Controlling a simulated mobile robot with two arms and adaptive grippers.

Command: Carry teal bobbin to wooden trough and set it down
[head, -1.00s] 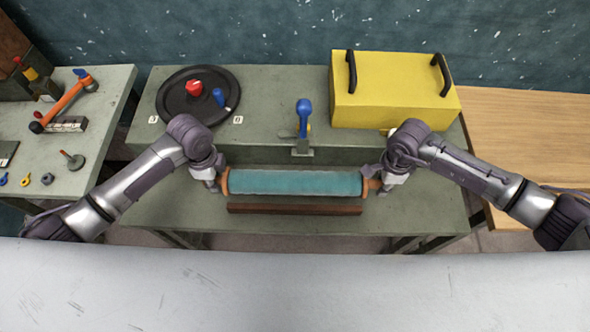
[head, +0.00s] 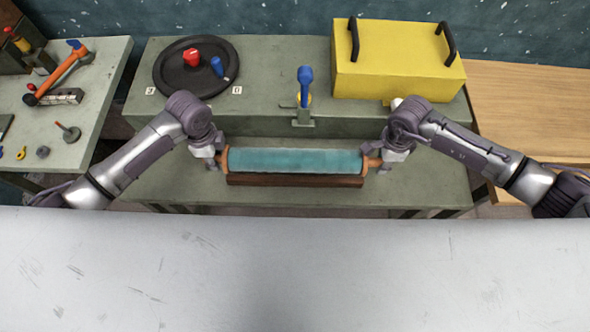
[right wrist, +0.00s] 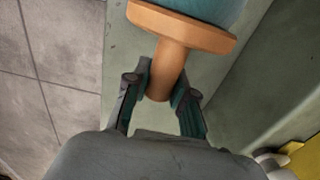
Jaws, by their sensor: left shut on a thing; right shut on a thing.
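The teal bobbin (head: 295,161) lies level between my two grippers in the head view, with orange-brown end flanges and handles. My left gripper (head: 217,162) is shut on its left handle. My right gripper (head: 377,165) is shut on its right handle. In the right wrist view, the right fingers (right wrist: 160,95) close around the wooden handle (right wrist: 166,70) below the flange. The wooden trough (head: 295,181) is a dark brown bar on the lower bench, just in front of and partly hidden by the bobbin. I cannot tell whether the bobbin touches it.
The green bench (head: 420,187) has a raised back ledge. On it are a black disc (head: 180,85) with red and blue knobs, a blue-handled lever (head: 305,85) and a yellow box (head: 395,65) with black handles. A side table (head: 85,115) with tools stands at left.

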